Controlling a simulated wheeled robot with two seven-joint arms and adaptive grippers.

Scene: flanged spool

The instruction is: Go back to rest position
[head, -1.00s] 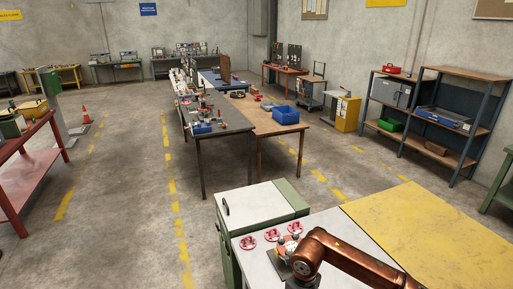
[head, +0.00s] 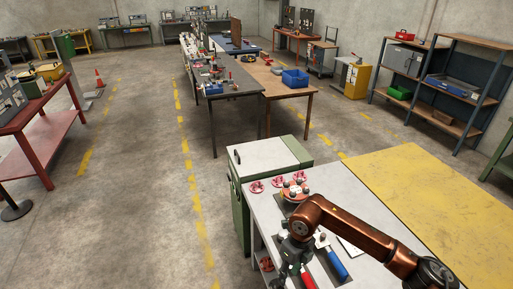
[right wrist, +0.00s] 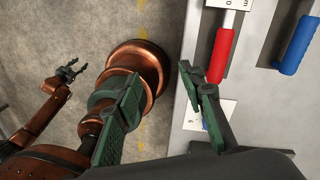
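My right gripper (head: 290,272) hangs low over the left edge of the grey bench (head: 262,212) in the head view. In the right wrist view its green fingers (right wrist: 160,76) are apart with nothing held between them. My left gripper (right wrist: 76,67) shows only in the right wrist view, at the left above the floor, with its fingers apart and empty. Several pink-red flanged pieces (head: 257,187) lie at the bench's far end, beside an orange-red piece with grey knobs (head: 295,191).
A red-handled tool (right wrist: 221,55) and a blue-handled tool (right wrist: 300,45) lie on the bench near my right gripper. A yellow-topped table (head: 435,195) adjoins the right side. A green cabinet (head: 268,156) stands at the far end. The floor left of the bench is clear.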

